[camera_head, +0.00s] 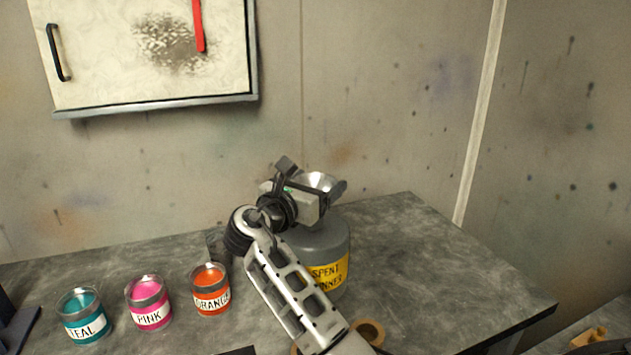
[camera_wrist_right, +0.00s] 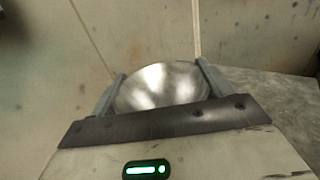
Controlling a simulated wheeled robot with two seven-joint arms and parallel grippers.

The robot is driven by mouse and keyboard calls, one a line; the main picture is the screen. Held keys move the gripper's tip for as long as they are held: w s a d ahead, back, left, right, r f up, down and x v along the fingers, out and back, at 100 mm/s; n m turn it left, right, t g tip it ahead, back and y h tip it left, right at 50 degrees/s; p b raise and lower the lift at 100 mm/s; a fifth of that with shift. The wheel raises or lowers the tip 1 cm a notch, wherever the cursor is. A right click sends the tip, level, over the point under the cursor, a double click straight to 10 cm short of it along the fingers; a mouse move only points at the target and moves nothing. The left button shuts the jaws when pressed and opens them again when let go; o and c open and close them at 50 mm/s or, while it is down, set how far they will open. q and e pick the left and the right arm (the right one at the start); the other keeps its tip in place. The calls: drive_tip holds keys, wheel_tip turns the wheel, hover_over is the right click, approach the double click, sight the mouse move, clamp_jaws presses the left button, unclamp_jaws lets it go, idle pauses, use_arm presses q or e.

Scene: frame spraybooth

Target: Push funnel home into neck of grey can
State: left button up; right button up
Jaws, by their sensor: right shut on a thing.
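The grey can (camera_head: 323,246), with a yellow label reading "SPENT" and a partly hidden second word, stands on the bench behind my right arm. The metal funnel (camera_head: 318,181) is above the top of the can. My right gripper (camera_head: 325,188) is shut on the funnel, and its arm hides part of the can. In the right wrist view, the funnel's shiny bowl (camera_wrist_right: 162,87) sits between the two fingers (camera_wrist_right: 160,90). The can's neck and the funnel's spout are hidden, so I cannot tell how far the spout is in. My left gripper is not in view.
Teal (camera_head: 83,316), pink (camera_head: 148,303) and orange (camera_head: 210,289) paint pots stand in a row to the left. A tape roll (camera_head: 371,332) lies near the front. The bench (camera_head: 420,250) is clear to the right of the can. A wall cabinet (camera_head: 110,60) hangs above.

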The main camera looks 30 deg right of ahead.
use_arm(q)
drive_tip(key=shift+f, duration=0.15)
use_arm(e)
drive_tip(key=shift+f, duration=0.75)
drive_tip(key=o, duration=1)
drive_tip(key=shift+c, duration=0.2)
use_arm(q)
drive_tip(key=b, duration=0.1)
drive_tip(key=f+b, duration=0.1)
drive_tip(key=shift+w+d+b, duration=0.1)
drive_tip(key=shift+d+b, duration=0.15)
drive_tip(key=shift+b, duration=0.1)
use_arm(e)
drive_tip(key=v, duration=1.6)
